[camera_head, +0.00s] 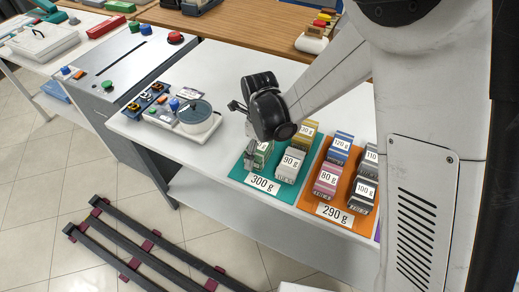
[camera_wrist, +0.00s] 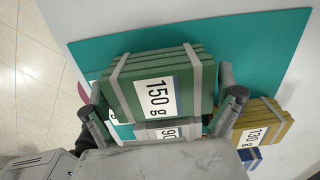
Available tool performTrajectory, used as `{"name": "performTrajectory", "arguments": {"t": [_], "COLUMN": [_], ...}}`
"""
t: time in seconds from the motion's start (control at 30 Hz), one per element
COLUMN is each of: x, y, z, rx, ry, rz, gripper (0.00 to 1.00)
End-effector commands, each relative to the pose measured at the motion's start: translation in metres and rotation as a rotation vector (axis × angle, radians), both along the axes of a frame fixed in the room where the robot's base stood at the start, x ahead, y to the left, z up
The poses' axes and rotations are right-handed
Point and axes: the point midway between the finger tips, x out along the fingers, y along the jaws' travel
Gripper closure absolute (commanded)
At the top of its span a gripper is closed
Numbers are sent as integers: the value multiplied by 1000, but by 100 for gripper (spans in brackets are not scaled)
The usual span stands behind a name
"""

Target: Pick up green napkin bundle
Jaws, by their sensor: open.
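The green napkin bundle (camera_wrist: 140,98) is banded in grey and labelled 150 g. It fills the middle of the wrist view, between the two open fingers of my gripper (camera_wrist: 162,90). In the head view the green bundle (camera_head: 264,158) sits at the left of the teal mat (camera_head: 236,172) labelled 300 g, largely hidden under my gripper (camera_head: 252,135). My gripper is above it, pointing down, with nothing held. I cannot tell whether either finger touches the bundle.
A grey 90 g bundle (camera_head: 290,164) stands close to its right, a yellow 130 g bundle (camera_head: 305,133) behind. The orange mat (camera_head: 310,197) holds several bundles. A white scale-like device (camera_head: 197,123) stands left on the white table. Bare table lies between the device and teal mat.

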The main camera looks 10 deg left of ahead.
Motion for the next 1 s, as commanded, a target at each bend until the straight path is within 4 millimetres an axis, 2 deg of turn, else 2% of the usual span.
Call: {"name": "performTrajectory", "arguments": {"t": [0.17, 0.43, 0.77, 1.0], "x": [0, 0, 0, 0], "y": [0, 0, 0, 0], "z": [0, 0, 4, 30], "rx": [0, 0, 0, 0], "ry": [0, 0, 0, 0], "rz": [0, 0, 0, 0], "gripper": [1, 36, 36, 36]}}
